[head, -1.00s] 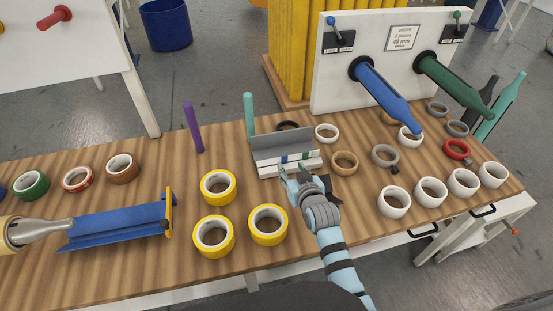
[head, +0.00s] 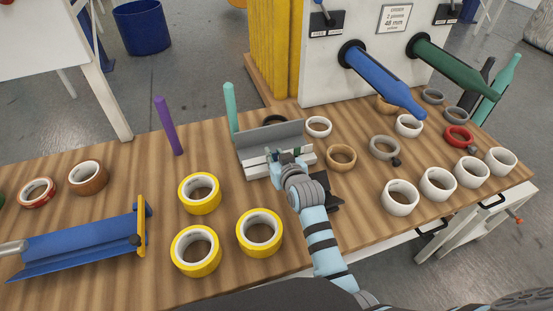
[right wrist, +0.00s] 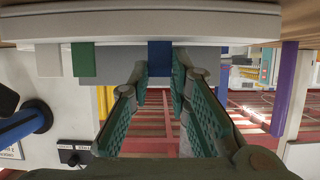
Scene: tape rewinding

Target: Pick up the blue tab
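The blue tab (right wrist: 160,58) hangs from the edge of a pale rack in the right wrist view. My right gripper (right wrist: 158,72) is open, its green padded fingers on either side of the tab, with a gap visible around it. I cannot tell whether either finger touches it. A green tab (right wrist: 83,60) and a white tab (right wrist: 48,60) hang from the same edge to the left. In the head view my right gripper (head: 284,160) is at the front of the grey and white rack (head: 268,137) and hides the blue tab. My left gripper is not in view.
Yellow tape rolls (head: 260,232) stand left of my right arm, and white rolls (head: 438,184) stand to its right. A tan roll (head: 341,157) is close beside the rack. A teal post (head: 231,108) rises behind the rack's left end. A blue trough (head: 75,244) lies at left.

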